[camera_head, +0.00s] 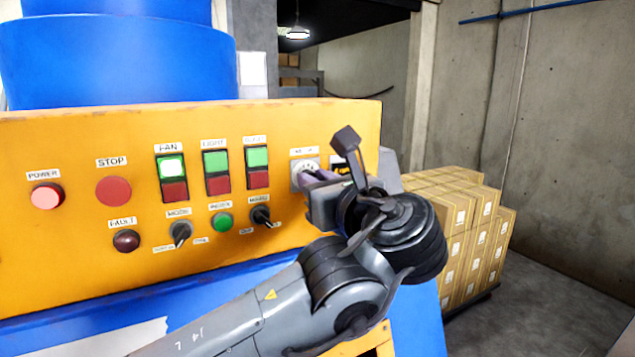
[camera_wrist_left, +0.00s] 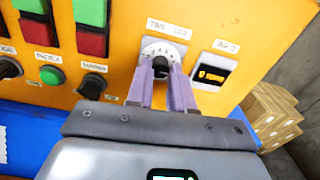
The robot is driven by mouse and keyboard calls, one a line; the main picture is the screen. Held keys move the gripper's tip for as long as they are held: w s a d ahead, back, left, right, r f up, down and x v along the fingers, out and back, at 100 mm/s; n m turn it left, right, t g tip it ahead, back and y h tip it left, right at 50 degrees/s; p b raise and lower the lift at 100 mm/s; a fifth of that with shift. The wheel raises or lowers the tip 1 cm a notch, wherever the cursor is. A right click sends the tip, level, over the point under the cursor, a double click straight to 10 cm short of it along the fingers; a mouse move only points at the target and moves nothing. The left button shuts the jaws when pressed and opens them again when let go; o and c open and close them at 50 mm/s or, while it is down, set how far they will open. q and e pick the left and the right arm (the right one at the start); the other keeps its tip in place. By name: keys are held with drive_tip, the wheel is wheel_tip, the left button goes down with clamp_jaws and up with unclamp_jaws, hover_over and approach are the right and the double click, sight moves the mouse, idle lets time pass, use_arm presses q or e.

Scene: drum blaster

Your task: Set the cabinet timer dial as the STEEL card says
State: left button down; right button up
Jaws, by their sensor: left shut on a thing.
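The timer dial (camera_wrist_left: 163,51) is a black knob on a white scale plate on the orange cabinet panel (camera_head: 60,130). Its label above is only partly readable in the left wrist view. In the head view the dial's white plate (camera_head: 302,166) shows, with its knob hidden behind my left gripper (camera_head: 314,178). My left gripper (camera_wrist_left: 161,72) is shut on the knob, its two purple fingers on either side of it. The scale marks are too small to read. The STEEL card cannot be made out. My right gripper is not in view.
A small dark display with orange digits (camera_wrist_left: 212,75) sits right of the dial. Green and red button pairs (camera_head: 217,172), selector switches (camera_head: 180,232) and the red STOP button (camera_head: 113,190) lie to the left. Stacked boxes (camera_head: 470,230) stand at the right, near a concrete wall.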

use_arm(q)
drive_tip(key=shift+d+r+n+y+b, duration=0.1)
drive_tip(key=shift+n+y+b, duration=0.1)
drive_tip(key=shift+n+b, duration=5.35)
drive_tip(key=shift+r+n+y+b, duration=0.15)
drive_tip(key=shift+n+b, duration=2.55)
drive_tip(key=shift+n, duration=5.65)
drive_tip(key=shift+f, duration=0.1)
drive_tip(key=c, duration=1)
unclamp_jaws()
drive_tip(key=shift+s+f, duration=0.1)
